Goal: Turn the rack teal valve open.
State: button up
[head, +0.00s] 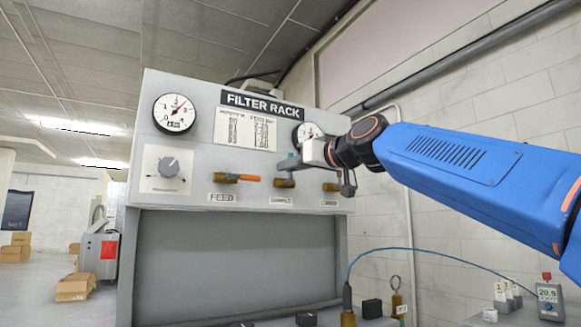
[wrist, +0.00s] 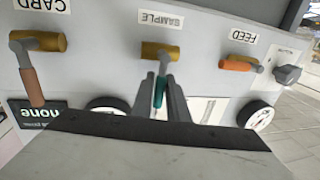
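The teal valve handle (wrist: 160,91) is on the brass valve labelled SAMPLE (wrist: 160,50), the middle one of a row on the filter rack. In the upside-down wrist view the handle points down the picture, away from the label. In the head view the brass body (head: 284,183) shows, with a bit of teal (head: 291,156) above it beside my gripper (head: 304,158). In the wrist view my gripper (wrist: 162,78) has one finger on each side of the teal handle. The fingers look apart, with some gap around it; contact is not clear.
The FEED valve has an orange lever (head: 249,179) lying sideways. The CARD valve (wrist: 40,42) has an orange-brown lever (wrist: 33,87). Gauges (head: 174,113) and a grey knob (head: 168,167) are on the same panel. A blue cable (head: 440,252) and small devices are at the lower right.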

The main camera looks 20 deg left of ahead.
grip_shut()
jog(key=m, duration=0.3)
jog(key=w+d+f+m+t, duration=0.1)
jog(key=m, duration=0.3)
jog(key=w+d+m+t, duration=0.1)
jog(key=m, duration=0.3)
jog(key=shift+w+d+f+y, duration=0.1)
jog(key=shift+w+f+y, duration=0.15)
jog(key=shift+f+y, duration=0.1)
dwell(0.4)
jog(key=o, duration=0.8)
grip_release()
jog(key=v, duration=1.7)
jog(key=shift+d, duration=0.15)
